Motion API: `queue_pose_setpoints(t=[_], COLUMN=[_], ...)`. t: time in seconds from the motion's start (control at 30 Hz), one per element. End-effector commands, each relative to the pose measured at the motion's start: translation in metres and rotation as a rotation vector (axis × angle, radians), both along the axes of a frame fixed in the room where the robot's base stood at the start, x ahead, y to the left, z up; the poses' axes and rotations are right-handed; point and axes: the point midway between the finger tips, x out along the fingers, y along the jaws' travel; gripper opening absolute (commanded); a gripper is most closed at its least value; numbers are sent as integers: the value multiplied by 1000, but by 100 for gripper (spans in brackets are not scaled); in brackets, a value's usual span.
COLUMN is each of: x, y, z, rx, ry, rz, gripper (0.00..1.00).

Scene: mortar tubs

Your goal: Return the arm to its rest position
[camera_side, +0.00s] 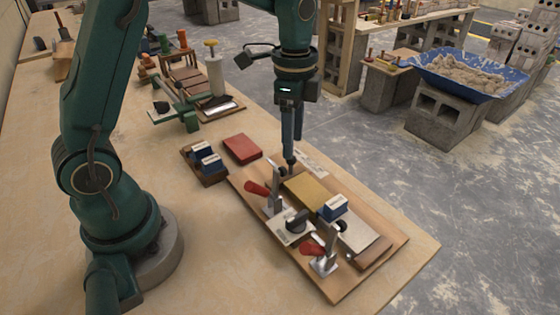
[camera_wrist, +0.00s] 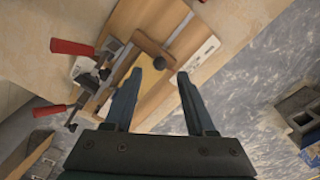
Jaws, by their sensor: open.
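My gripper (camera_side: 290,160) points straight down over the far end of a wooden fixture board (camera_side: 335,285) on the workbench. In the side view its fingers overlap edge-on, and I cannot tell their exact height above the board. In the wrist view my gripper (camera_wrist: 160,73) has its two fingers spread apart with nothing held between them. A yellow block (camera_side: 304,189) lies on the board beside the fingers; part of it shows in the wrist view (camera_wrist: 122,80), behind the left finger.
Red-handled toggle clamps (camera_side: 257,189) stand up from the board. A blue block (camera_side: 333,208) sits on the fixture. A red block (camera_side: 242,149) and a tray of blue blocks (camera_side: 205,160) lie left of it. Bare bench (camera_side: 215,262) lies in front. A blue tub (camera_side: 468,78) stands beyond.

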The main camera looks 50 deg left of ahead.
Motion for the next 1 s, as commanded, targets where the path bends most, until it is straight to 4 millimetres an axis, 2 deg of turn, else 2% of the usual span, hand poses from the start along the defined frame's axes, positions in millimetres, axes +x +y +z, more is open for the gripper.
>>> queue_pose_setpoints(t=[0.17, 0.3, 0.5, 0.73, 0.9, 1.0], x=[-4, -26, -68, -116, -141, -149], y=[-3, -8, -13, -17, -19, -19], z=[36, 68, 92, 92, 76, 64], rx=[6, 4, -31, -116, -192, -218], ry=[-103, -203, -327, -442, -471, -451], rz=[-10, 41, 215, 495, 725, 845], gripper=[56, 56, 56, 56, 56, 56])
